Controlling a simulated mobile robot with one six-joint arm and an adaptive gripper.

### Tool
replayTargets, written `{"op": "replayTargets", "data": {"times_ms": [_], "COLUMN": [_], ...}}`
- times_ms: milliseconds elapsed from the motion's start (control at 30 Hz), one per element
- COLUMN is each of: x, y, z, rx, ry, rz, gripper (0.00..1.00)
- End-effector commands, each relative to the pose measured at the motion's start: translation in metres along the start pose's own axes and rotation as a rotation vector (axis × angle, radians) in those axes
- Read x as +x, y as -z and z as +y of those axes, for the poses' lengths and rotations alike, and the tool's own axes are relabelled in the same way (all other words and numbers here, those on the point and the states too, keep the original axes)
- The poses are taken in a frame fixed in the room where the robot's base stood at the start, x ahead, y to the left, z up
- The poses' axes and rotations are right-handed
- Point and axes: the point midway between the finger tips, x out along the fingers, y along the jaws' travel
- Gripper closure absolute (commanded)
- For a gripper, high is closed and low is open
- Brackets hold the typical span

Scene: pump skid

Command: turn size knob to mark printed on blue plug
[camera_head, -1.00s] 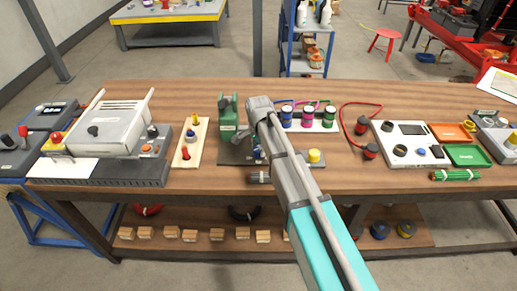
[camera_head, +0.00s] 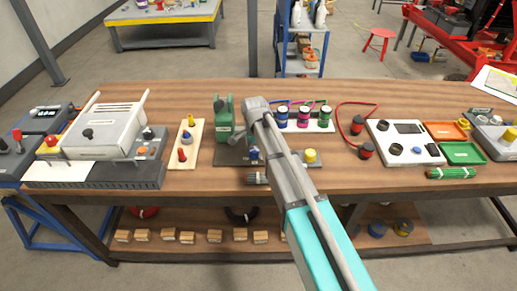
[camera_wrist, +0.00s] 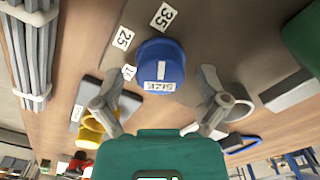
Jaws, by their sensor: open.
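The round blue size knob (camera_wrist: 160,68) is in the middle of the wrist view, with an upside-down "SIZE" label and a short white line. White tags 35, 25 and 16 stand around its edge; the line points up in that view, roughly toward 35. My gripper (camera_wrist: 158,82) is open, one finger on each side of the knob; contact is not clear. In the head view the knob (camera_head: 254,154) shows partly beside my arm. A blue plug (camera_head: 187,133) appears to stand on a pale board between a yellow and a red one; no mark on it is readable.
A green upright device (camera_head: 223,118) stands just left of my arm. Coloured spools (camera_head: 303,116) stand behind. Bare wood shows along the table's front.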

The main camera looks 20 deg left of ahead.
Motion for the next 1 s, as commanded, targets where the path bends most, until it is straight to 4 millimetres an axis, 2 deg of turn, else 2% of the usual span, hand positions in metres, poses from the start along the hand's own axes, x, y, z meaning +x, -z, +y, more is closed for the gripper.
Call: {"op": "replayTargets", "data": {"times_ms": [467,1000], "x": [0.0,0.0], "y": [-0.0001,-0.0001], "z": [-0.0002,-0.0002], "rx": [-0.049,-0.36], "ry": [0.0,0.0], "rz": [0.0,0.0], "gripper": [0.07,0.07]}}
